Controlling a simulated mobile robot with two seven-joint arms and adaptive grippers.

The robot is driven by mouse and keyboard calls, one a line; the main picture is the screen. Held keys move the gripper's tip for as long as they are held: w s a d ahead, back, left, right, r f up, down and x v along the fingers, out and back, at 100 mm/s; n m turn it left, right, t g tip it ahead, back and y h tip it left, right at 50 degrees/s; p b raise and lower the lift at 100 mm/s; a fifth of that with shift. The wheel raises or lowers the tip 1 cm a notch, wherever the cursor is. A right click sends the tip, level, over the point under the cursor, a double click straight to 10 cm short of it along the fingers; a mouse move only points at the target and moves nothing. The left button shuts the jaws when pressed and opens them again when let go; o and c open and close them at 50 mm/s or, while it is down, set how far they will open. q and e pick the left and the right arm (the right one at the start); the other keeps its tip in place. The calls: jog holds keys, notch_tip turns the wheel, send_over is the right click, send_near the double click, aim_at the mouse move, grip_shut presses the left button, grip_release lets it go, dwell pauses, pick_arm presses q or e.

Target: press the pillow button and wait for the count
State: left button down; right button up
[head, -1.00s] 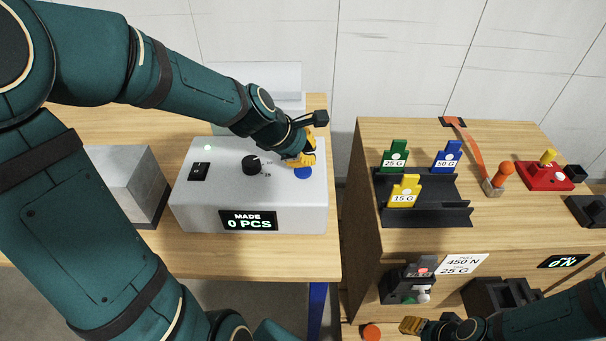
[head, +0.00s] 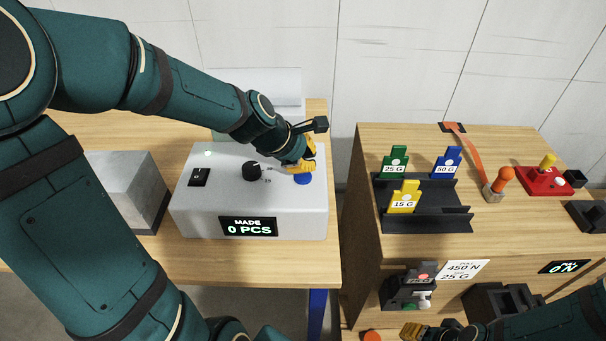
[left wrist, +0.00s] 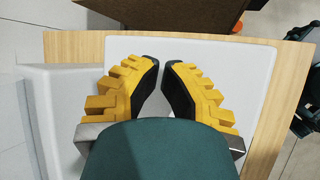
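A pale grey box (head: 187,222) stands on the left table, with a display (head: 248,227) reading "MADE 0 PCS". A blue round button (head: 303,180) is at the right of its top, partly covered by my left gripper (head: 301,168). The yellow fingers are just above or at the button; contact cannot be told. In the left wrist view, the left gripper (left wrist: 163,66) shows its two fingers with a narrow empty gap over the pale box top; the button is hidden there. My right gripper (head: 412,331) is low at the right bench, its finger opening unclear.
A grey block (head: 125,188) stands at left. The right bench holds a black rack (head: 430,222) with labelled weights and a red fixture (head: 540,181).

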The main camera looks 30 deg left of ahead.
pick_arm(q)
jog(key=shift+f, duration=0.1)
dwell(0.3)
jog(key=shift+f, duration=0.35)
jog(key=shift+f+b, duration=0.4)
jog(key=shift+b, duration=0.15)
dwell(0.5)
jog(key=shift+r+p, duration=0.85)
jog(key=shift+p, duration=0.1)
notch_tip(320, 180, up, 5)
jog(key=p, duration=0.5)
dwell(0.3)
